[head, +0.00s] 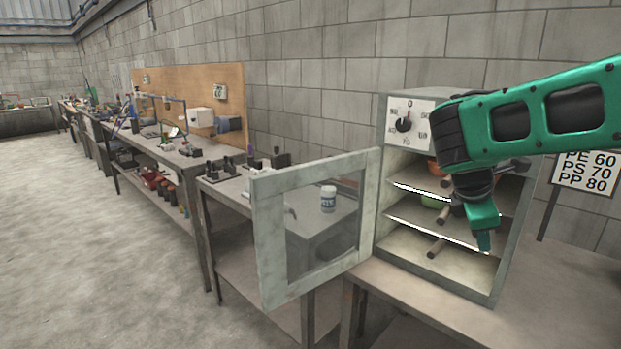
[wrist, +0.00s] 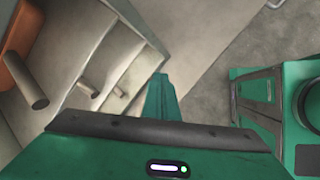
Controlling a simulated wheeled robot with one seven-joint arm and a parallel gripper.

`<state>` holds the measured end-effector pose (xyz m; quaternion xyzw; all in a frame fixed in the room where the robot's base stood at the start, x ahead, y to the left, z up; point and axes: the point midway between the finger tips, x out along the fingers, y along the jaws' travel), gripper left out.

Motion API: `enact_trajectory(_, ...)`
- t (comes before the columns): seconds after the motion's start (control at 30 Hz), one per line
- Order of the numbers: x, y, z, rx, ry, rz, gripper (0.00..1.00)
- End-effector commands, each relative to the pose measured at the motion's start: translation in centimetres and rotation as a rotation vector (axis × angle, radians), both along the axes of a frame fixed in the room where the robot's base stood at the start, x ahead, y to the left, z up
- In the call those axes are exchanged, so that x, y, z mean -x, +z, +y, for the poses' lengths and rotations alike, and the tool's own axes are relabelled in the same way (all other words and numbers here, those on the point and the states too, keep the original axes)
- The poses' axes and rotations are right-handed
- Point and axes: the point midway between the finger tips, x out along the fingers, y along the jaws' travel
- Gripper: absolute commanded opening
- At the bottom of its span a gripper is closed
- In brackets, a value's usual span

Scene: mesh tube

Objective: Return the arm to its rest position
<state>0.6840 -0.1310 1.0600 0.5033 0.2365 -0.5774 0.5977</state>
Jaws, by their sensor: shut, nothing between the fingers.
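My green arm enters from the right in the head view. My gripper (head: 484,240) points down in front of the open cabinet's right side. The wrist view shows its green finger (wrist: 161,103) beside the cabinet shelves, over the floor side. My gripper is shut and empty. The grey cabinet (head: 430,93) has a dial on its front and stands on a bench. Its windowed door (head: 268,235) is swung open to the left. The arm and gripper hide part of the cabinet's right side and upper shelf.
The shelves hold an orange item (head: 434,168), a green item (head: 433,201) and brown rods (head: 437,248). The wrist view shows the rods (wrist: 40,100) close by. A sign (head: 586,172) stands at right. A white jar (head: 328,199) shows through the door window. Floor (head: 110,230) at left is clear.

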Motion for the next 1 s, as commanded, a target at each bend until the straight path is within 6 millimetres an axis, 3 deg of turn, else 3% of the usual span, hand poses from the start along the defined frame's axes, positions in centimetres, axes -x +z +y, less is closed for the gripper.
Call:
enact_trajectory(0.03, 1.7, -0.4, -1.6, -0.047, -0.103, -0.024, 0.0)
enact_trajectory(0.2, 7.1, -2.2, -4.8, -0.2, -0.469, -0.103, 0.0)
enact_trajectory(0.4, 14.0, -4.5, -6.5, -0.352, -0.911, -0.179, 0.0)
enact_trajectory(0.7, 23.3, -7.4, -5.7, -0.504, -1.548, -0.252, 0.0)
enact_trajectory(0.83, 25.5, -8.2, -4.8, -0.532, -1.726, -0.265, 0.0)
enact_trajectory(1.0, 26.6, -8.6, -4.2, -0.545, -1.822, -0.268, 0.0)
